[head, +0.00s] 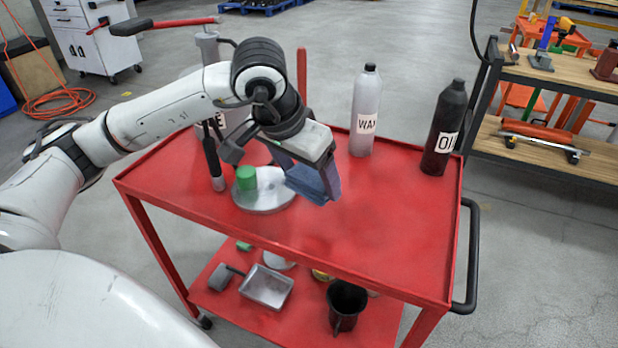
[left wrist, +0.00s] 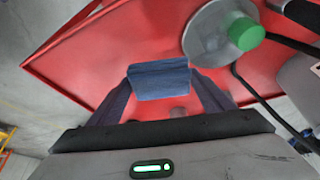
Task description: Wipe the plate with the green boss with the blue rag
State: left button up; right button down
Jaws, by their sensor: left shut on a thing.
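The plate (head: 266,206) is a round grey disc with a green boss (head: 246,178) on it, lying on the top of the red cart. The plate (left wrist: 205,38) and green boss (left wrist: 246,34) also show at the upper right of the left wrist view. My left gripper (head: 318,192) is shut on the blue rag (head: 305,182), just right of the plate in the head view. The rag (left wrist: 158,80) shows as a folded blue block between the fingers in the left wrist view. It appears apart from the plate. My right gripper is not in view.
The red cart (head: 400,235) has clear room at its front right. A grey labelled bottle (head: 364,115) and a black one (head: 443,130) stand at the back. A dark-handled tool (head: 213,160) stands left of the plate. The lower shelf holds a metal tray (head: 266,287) and a black jug (head: 345,307).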

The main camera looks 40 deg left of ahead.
pick_arm(q)
jog(key=shift+r, duration=0.6)
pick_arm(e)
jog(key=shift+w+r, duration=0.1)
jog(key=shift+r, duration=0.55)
pick_arm(q)
jog(key=shift+r+p, duration=0.5)
jog(key=shift+p, duration=0.05)
notch_tip(320, 180, up, 2)
jog(key=shift+r+p, duration=0.1)
jog(key=shift+p, duration=0.65)
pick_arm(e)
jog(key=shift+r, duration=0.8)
